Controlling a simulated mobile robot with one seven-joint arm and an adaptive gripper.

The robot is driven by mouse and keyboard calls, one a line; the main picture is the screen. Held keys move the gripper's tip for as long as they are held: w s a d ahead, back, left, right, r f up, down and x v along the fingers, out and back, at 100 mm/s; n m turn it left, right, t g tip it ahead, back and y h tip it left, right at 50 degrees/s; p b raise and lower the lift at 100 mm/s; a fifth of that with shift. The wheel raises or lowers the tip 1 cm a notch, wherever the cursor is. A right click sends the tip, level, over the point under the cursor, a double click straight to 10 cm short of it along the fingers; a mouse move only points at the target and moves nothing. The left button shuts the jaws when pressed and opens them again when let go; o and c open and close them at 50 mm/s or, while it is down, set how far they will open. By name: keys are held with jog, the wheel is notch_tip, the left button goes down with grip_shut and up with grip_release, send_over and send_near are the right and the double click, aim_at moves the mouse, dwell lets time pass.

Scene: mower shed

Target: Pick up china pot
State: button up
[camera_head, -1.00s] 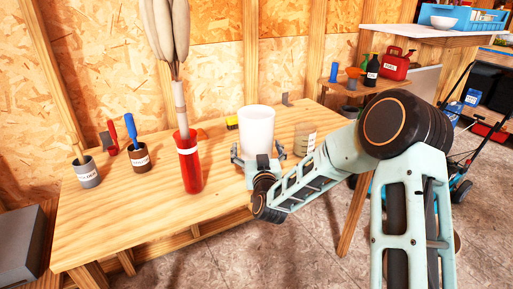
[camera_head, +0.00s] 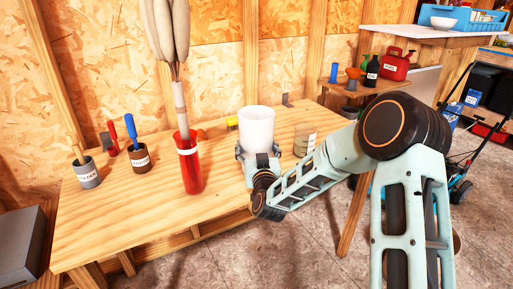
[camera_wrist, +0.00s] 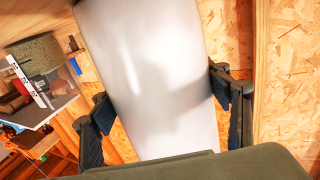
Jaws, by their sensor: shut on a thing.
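The gripper is shut on the pot. The pot's base is hidden behind the gripper, so I cannot tell if it touches the bench.
On the workbench (camera_head: 110,225), a tall red vase (camera_head: 189,170) stands left of the pot and a labelled jar (camera_head: 304,140) right of it. A brown pot (camera_head: 141,160) and a grey pot (camera_head: 88,175) with tools stand farther left. A yellow item (camera_head: 232,123) lies behind.

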aim_at(256, 128)
jog(key=shift+r, duration=0.2)
jog(key=s+r, duration=0.1)
jog(key=r, duration=0.2)
jog(key=s+r+p, duration=0.1)
jog(key=s+r, duration=0.2)
jog(key=r, duration=0.2)
jog(key=shift+s+d+r+p, duration=0.15)
jog(key=shift+s+r+p, duration=0.2)
jog(key=s+r, duration=0.1)
jog(key=s, duration=0.2)
jog(key=s+r, duration=0.1)
jog(key=s, duration=0.1)
jog(key=shift+s+d+r, duration=0.2)
jog(key=shift+s+r, duration=0.1)
jog(key=d+r+h+p, duration=0.1)
jog(key=d+r+p, duration=0.4)
jog(key=d+p, duration=0.1)
jog(key=d+r+m+h+p, duration=0.1)
jog(key=d+r+p, duration=0.4)
jog(key=d+p, duration=0.2)
jog(key=d+r+m+h+p, duration=0.1)
jog(key=d+r+p, duration=0.4)
jog(key=p, duration=0.5)
jog(key=shift+w+d+r+h, duration=0.1)
jog(key=shift+w+d+h, duration=0.1)
jog(key=shift+d, duration=0.25)
jog(key=shift+w+d+r+h, duration=0.1)
jog(key=shift+d+h, duration=0.1)
jog(key=shift+d, duration=0.25)
